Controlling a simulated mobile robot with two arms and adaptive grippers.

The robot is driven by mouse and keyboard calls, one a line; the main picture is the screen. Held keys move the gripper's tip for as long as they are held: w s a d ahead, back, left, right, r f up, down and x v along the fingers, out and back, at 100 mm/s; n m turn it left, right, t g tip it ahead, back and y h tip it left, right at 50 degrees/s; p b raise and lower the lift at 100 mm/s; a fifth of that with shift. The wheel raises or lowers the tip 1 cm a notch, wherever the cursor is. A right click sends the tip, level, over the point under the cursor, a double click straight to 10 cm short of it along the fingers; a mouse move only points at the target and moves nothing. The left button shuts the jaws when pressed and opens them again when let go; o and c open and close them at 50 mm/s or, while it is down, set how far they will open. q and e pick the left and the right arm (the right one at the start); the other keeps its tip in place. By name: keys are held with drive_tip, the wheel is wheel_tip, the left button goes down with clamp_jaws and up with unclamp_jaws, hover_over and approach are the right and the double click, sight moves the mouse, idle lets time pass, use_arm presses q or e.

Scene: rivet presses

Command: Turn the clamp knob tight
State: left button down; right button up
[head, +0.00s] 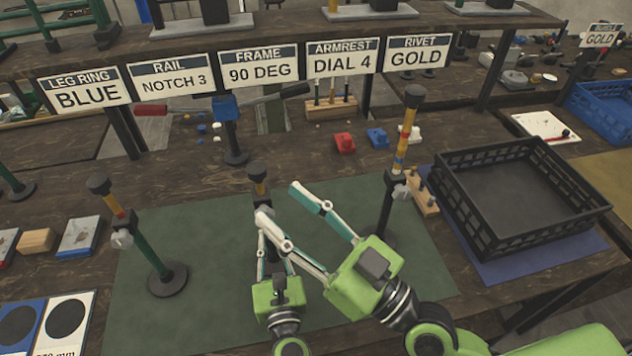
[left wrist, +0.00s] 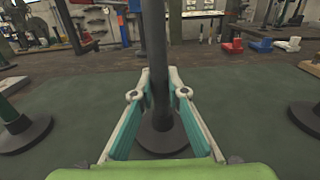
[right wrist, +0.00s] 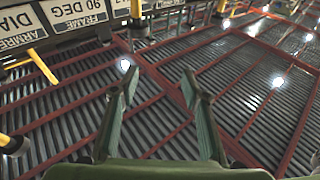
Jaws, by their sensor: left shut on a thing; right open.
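Three upright posts with clamps stand on the green mat (head: 205,235). The left post (head: 139,240) and right post (head: 386,205) each carry a pale clamp knob, (head: 122,239) and (head: 400,191). The middle post (head: 259,188) is partly hidden by my grippers, and I cannot make out its knob. My left gripper (head: 271,245) is shut on the middle post, low down; in the left wrist view its fingers (left wrist: 159,92) flank the dark pole (left wrist: 156,45).
A black crate (head: 450,200) stands at the right on a blue mat. Signs (head: 258,68) hang along the shelf behind, reading BLUE, NOTCH 3, 90 DEG, DIAL 4 and GOLD. Red (head: 344,143) and blue (head: 377,138) small parts lie behind the mat. The left and right posts flank my grippers.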

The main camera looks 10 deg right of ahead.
drive_tip(key=shift+w+d+r+n+g, duration=0.3)
drive_tip(key=shift+w+d+g, duration=0.2)
drive_tip(key=shift+d+g, duration=0.2)
drive_tip(key=shift+w+d+r+n+g, duration=0.25)
drive_tip(key=shift+w+d+g, duration=0.3)
drive_tip(key=shift+d, duration=0.3)
drive_tip(key=shift+w+d+r+n+g, duration=0.3)
drive_tip(key=shift+w+d+g, duration=0.2)
drive_tip(key=shift+d+g, duration=0.2)
drive_tip(key=s+a+f+n+t+h, duration=0.4)
drive_tip(key=n+h, duration=0.3)
drive_tip(key=n, duration=0.7)
drive_tip(key=s+a+f+n+t+h, duration=0.2)
drive_tip(key=s+a+f+n+h, duration=0.3)
drive_tip(key=n, duration=0.9)
drive_tip(key=w+f+h, duration=0.1)
drive_tip(key=w, duration=1)
drive_tip(key=shift+d, duration=0.25)
drive_tip(key=shift+m+g, duration=0.25)
